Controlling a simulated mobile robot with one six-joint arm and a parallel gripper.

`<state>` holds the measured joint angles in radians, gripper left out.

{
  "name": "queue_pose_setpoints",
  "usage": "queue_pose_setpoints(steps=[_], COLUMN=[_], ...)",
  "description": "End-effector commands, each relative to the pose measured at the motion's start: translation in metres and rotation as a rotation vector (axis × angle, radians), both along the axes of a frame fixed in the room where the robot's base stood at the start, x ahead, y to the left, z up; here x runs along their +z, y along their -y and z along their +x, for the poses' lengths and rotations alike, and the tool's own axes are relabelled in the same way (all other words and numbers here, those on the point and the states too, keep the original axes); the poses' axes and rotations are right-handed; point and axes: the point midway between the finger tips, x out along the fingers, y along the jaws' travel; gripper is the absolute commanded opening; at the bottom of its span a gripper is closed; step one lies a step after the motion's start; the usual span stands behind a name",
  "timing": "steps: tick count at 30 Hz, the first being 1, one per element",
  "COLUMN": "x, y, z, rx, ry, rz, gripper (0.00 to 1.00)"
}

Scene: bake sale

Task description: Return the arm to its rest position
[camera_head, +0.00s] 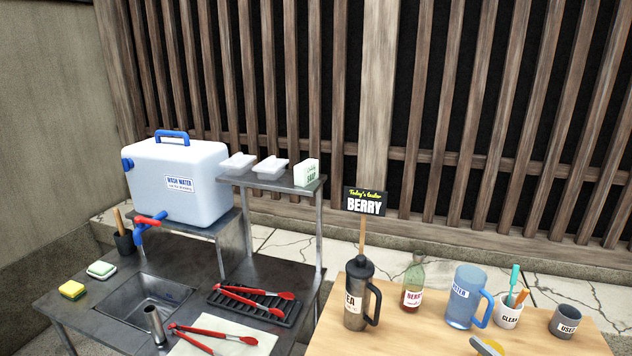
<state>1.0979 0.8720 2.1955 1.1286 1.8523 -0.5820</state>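My gripper and arm do not show clearly anywhere in this view, so their pose cannot be read. The task names no other object.
A wash-water cooler (180,205) stands above the left counter, with a sink (150,297), sponges (72,290) and red tongs (215,333). The wooden table (400,338) at right holds a tea tumbler (356,310), bottle (412,285), blue jug (463,300) and cups (566,320). A slatted fence closes the back.

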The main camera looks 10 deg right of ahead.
Motion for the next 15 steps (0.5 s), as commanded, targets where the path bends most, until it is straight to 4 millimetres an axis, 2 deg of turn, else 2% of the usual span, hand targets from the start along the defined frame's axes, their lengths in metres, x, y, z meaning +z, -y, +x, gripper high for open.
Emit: queue_pose_setpoints(steps=[6, 8, 10, 13, 15], x=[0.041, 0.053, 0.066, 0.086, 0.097], y=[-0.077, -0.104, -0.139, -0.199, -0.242], z=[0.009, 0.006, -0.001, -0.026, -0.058], rx=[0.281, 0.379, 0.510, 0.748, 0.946], ry=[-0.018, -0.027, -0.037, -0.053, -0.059], rz=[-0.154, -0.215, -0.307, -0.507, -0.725], gripper=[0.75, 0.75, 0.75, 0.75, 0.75])
